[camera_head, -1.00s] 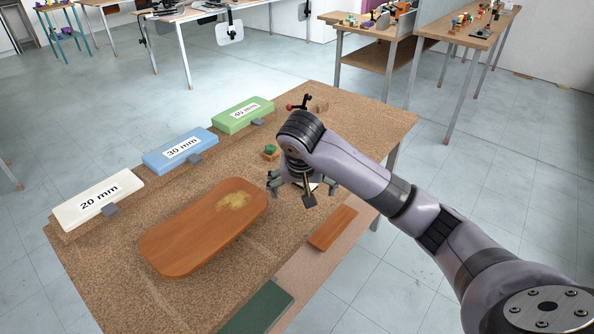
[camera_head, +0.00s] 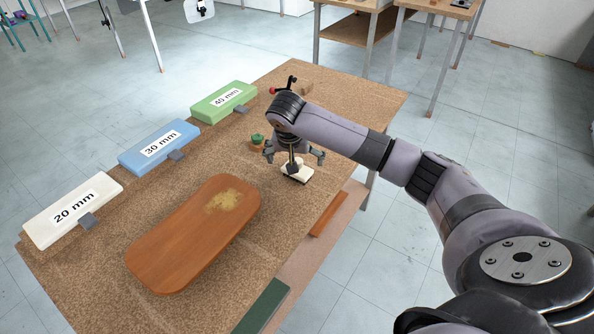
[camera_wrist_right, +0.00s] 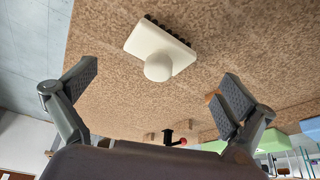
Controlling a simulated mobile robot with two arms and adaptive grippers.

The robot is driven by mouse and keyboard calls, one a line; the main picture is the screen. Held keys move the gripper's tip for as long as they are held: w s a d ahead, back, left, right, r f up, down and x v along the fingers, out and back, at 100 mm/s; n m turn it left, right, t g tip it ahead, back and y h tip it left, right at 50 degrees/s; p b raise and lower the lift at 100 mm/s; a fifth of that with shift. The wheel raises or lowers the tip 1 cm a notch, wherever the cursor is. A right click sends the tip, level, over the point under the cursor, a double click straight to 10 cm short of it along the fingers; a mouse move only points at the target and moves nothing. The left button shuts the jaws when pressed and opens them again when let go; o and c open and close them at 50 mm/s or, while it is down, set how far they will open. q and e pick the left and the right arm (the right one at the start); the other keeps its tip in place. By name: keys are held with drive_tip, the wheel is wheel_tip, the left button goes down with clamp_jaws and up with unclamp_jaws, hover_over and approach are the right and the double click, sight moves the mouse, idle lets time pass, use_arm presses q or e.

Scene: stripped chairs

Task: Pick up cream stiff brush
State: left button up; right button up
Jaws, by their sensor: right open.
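The cream stiff brush (camera_head: 299,175) lies on the cork-topped bench (camera_head: 210,155), partly hidden by my right gripper (camera_head: 294,158). In the right wrist view the brush (camera_wrist_right: 143,40) shows a cream block with a round knob and dark bristles along its far edge. My right gripper is open, with its two fingers (camera_wrist_right: 158,84) spread apart and nothing between them. In the head view it hangs close above the brush. In the wrist view the brush lies beyond the fingertips, roughly centred between them. My left gripper is out of view.
An orange-brown board (camera_head: 180,245) with a dusty patch lies left of the brush. White (camera_head: 60,215), blue (camera_head: 150,150) and green (camera_head: 215,105) labelled blocks line the far left edge. A red-knobbed black item (camera_head: 285,87) stands behind the gripper. A green-topped small object (camera_head: 257,142) is close left.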

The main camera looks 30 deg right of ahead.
sight(305, 173)
drive_tip(key=shift+f, duration=0.2)
drive_tip(key=shift+w+d+f, duration=0.1)
drive_tip(key=shift+d+f, duration=0.05)
drive_tip(key=shift+f, duration=0.1)
drive_tip(key=x, duration=0.3)
drive_tip(key=shift+d+f, duration=0.15)
drive_tip(key=shift+f, duration=0.15)
drive_tip(key=shift+w+d+f, duration=0.1)
drive_tip(key=shift+w+f, duration=0.05)
drive_tip(key=shift+f, duration=0.35)
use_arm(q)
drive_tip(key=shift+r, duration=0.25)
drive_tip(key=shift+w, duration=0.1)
use_arm(e)
drive_tip(key=shift+c, duration=0.6)
drive_tip(key=c, duration=0.7)
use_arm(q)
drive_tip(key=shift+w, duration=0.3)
use_arm(e)
drive_tip(key=c, duration=0.3)
drive_tip(key=shift+c, duration=0.2)
